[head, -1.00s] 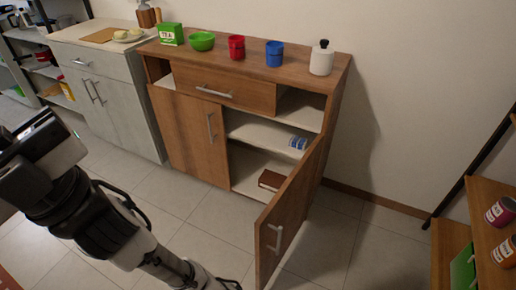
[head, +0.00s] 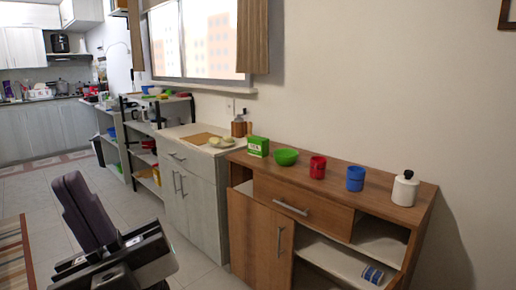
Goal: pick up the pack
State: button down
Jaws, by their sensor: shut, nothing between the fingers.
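A small blue and white pack (head: 373,274) lies on the white inner shelf of the wooden cabinet, low at the right. A green box lettered TEA (head: 258,146) stands on the cabinet top at its left end. I cannot tell for sure which of these is the pack meant. My gripper (head: 110,245) is at the lower left, dark grey, shut and empty. It is well apart from both, and part of it is cut off by the bottom edge.
A green bowl (head: 286,157), red cup (head: 317,167), blue cup (head: 355,179) and white bottle (head: 404,188) stand on the wooden cabinet (head: 255,235). A grey cabinet (head: 193,205) and shelving (head: 128,150) stand further left. Tiled floor is open left of the cabinets.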

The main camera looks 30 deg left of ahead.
aim_at(258, 146)
jog(key=i+j+u, duration=0.15)
jog(key=i+j, duration=0.4)
jog(key=j, duration=0.15)
jog(key=i+j+u, duration=0.15)
jog(key=i+j, duration=0.45)
jog(key=i+j+u, duration=0.15)
jog(key=i+j, duration=0.45)
jog(key=i+j+u, duration=0.2)
jog(key=i+j, duration=0.3)
jog(key=i, duration=0.2)
jog(key=i+l, duration=0.4)
